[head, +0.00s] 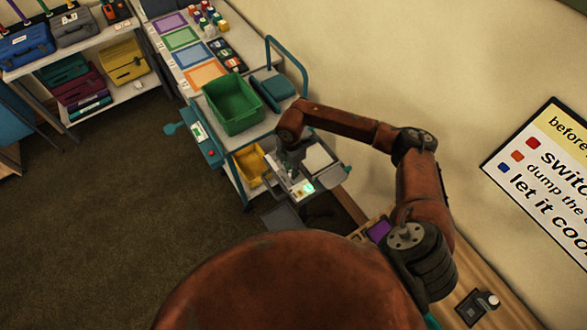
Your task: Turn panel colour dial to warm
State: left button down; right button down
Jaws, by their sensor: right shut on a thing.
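The panel (319,157) is a small grey unit with a pale square face, below the green bin in the head view. Its near edge carries a light control strip with a glowing green display (308,187). My right gripper (291,172) reaches down to the panel's left part from the arm coming in at the right. It is shut on the colour dial, which the fingers mostly hide. I cannot read the dial's setting. My left gripper is not in view.
A teal-framed trolley behind holds a green bin (232,117), with a yellow bin (249,164) lower down. Coloured mats (181,39) and small pots lie further back. Shelves with cases (27,45) stand upper left. A wall sign (545,165) hangs right. The floor at left is clear.

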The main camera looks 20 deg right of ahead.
jog(key=m, duration=0.5)
jog(key=shift+s+a+f+m+p, duration=0.1)
jog(key=shift+a+m+p, duration=0.2)
jog(key=shift+a+p, duration=0.1)
dwell(0.3)
jog(key=c, duration=1.7)
grip_release()
jog(key=shift+w, duration=0.2)
jog(key=shift+c, duration=0.2)
jog(key=shift+d, duration=0.15)
jog(key=shift+d, duration=0.1)
jog(key=shift+s+r, duration=0.1)
jog(key=shift+r, duration=4)
